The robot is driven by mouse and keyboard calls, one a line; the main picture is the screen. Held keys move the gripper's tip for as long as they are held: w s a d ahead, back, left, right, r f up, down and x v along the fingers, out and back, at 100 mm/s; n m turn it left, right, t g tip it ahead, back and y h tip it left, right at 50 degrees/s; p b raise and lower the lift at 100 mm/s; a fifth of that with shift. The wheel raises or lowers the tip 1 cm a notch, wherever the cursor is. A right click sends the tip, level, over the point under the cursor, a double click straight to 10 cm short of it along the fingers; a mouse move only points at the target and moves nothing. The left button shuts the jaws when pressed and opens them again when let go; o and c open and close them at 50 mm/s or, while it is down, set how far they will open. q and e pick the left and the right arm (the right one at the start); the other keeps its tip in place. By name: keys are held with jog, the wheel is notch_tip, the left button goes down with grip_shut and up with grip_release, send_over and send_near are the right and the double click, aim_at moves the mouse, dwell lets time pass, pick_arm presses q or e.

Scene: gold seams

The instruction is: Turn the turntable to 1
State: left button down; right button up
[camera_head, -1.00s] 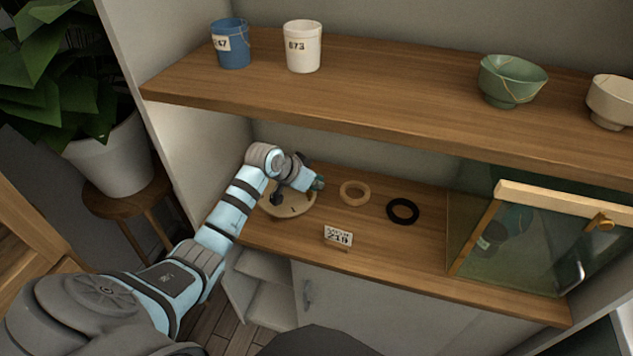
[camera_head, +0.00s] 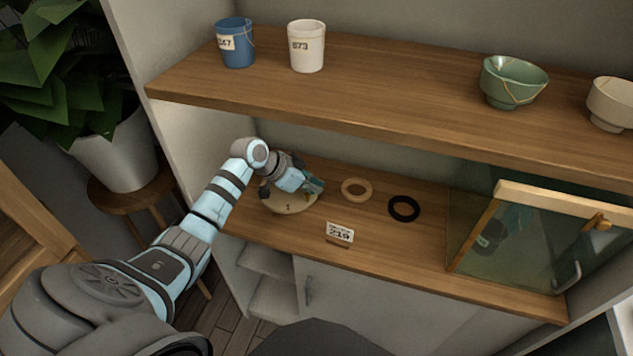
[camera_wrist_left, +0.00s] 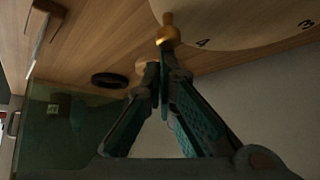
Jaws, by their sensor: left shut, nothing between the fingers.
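The turntable (camera_head: 290,206) is a pale round disc at the left of the lower shelf, with a small dark mark like a 1 on its front part. In the left wrist view, its underlit edge (camera_wrist_left: 240,22) shows the numbers 4 and 3, and a gold peg (camera_wrist_left: 168,32) stands at its rim. My left gripper (camera_head: 317,187) is over the disc's right side. Its fingers (camera_wrist_left: 162,68) are shut and empty, with the tips close to the peg; I cannot tell if they touch it. My arm hides the disc's back part. My right gripper is out of view.
A tan ring (camera_head: 356,190) and a black ring (camera_head: 404,208) lie right of the turntable. A number card (camera_head: 339,233) stands in front. A glass door with a wooden frame (camera_head: 550,197) is at the right. The upper shelf (camera_head: 400,102) hangs above, bearing cups and bowls.

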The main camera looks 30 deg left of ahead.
pick_arm(q)
jog(key=shift+s+a+m+g+h, duration=0.2)
jog(key=shift+s+m+g+h, duration=0.35)
jog(key=shift+s+m, duration=0.35)
jog(key=shift+s+a+p, duration=0.15)
jog(key=shift+s+p, duration=0.15)
jog(key=shift+s, duration=0.15)
